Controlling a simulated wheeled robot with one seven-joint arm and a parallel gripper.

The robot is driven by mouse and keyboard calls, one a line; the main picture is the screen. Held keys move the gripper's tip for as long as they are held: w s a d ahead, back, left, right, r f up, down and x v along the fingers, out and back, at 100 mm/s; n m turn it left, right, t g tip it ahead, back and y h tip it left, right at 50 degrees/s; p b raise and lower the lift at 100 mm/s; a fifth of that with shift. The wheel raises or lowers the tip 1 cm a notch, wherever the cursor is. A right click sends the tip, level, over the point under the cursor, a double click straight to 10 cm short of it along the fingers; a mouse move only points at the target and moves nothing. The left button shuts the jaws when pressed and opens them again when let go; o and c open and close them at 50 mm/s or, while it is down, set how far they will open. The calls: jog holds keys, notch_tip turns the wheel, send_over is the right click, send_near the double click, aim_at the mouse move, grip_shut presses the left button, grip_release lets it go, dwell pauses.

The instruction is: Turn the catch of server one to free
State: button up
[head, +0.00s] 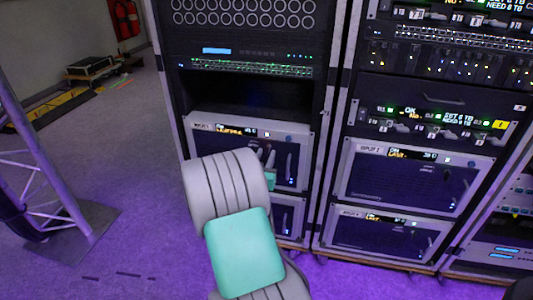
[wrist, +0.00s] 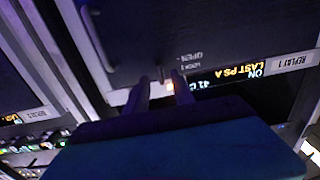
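Server one, labelled REPLAY 1 (head: 225,128), is the upper server low in the left rack. Its dark front panel also shows upside down in the wrist view (wrist: 220,35). Its catch (wrist: 162,75) is a small dark piece at the panel's edge, beside the printed words LOCK and OPEN. My gripper (wrist: 161,84) is at the catch, its two fingertips parted with the catch between their ends. Whether they touch it I cannot tell. In the head view my gripper (head: 267,156) is at the server's front, and my arm hides the panel's lower left.
A bar handle (wrist: 97,38) stands out from the server's front. Another server (head: 290,218) sits below, partly hidden by my arm. Two similar servers (head: 410,180) are in the right rack. A truss leg (head: 55,170) stands at the left; the floor between is clear.

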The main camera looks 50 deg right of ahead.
aim_at(269, 145)
jog(key=x, duration=0.2)
jog(key=shift+w+d, duration=0.15)
jog(key=shift+d, duration=0.1)
grip_shut()
dwell(0.4)
